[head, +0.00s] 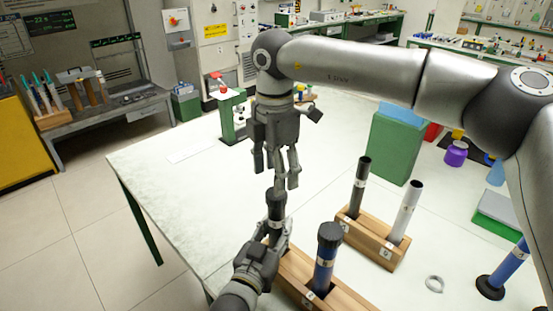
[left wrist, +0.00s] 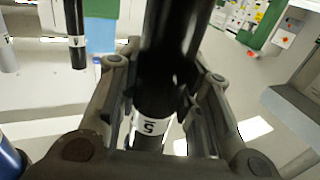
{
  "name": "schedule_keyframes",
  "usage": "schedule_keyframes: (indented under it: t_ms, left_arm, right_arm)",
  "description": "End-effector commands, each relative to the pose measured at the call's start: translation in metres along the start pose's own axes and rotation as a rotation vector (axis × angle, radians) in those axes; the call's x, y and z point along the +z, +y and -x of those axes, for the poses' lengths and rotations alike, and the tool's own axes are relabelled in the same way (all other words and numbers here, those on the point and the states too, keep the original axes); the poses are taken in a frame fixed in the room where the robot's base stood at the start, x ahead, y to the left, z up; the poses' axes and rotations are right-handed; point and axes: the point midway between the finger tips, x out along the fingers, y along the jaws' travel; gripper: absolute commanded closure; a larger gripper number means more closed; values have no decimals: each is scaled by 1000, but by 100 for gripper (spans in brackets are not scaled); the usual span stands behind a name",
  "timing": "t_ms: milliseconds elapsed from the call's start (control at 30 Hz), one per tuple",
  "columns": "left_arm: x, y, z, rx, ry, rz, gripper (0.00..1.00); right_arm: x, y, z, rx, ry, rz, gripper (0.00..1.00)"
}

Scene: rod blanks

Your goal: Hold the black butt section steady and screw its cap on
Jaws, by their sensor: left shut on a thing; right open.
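The black butt section (head: 273,233) stands upright at the left end of the front wooden block (head: 294,271). In the left wrist view the black section (left wrist: 155,105) carries a white label reading 5. My left gripper (head: 275,243) is shut around it below its top; its fingers flank the section in the left wrist view (left wrist: 160,110). A wider dark piece, like a cap (head: 276,197), shows at the section's top; how far it is threaded I cannot tell. My right gripper (head: 280,181) is open, pointing down just above that top, with nothing visible between its fingers.
A blue section (head: 324,268) with a black cap stands in the same block. A second wooden block (head: 382,247) holds a dark rod (head: 361,182) and a white rod (head: 405,210). A ring (head: 434,284) lies at right. The table's left side is mostly clear.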

Motion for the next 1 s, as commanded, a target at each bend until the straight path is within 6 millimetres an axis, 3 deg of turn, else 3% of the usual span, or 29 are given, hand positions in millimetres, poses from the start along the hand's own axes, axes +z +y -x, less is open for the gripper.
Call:
schedule_keyframes:
  t_ms: [1000]
  left_arm:
    - [0,0,0,0,1,-1,100]
  right_arm:
    - [-1,0,12,0,2,1753,41]
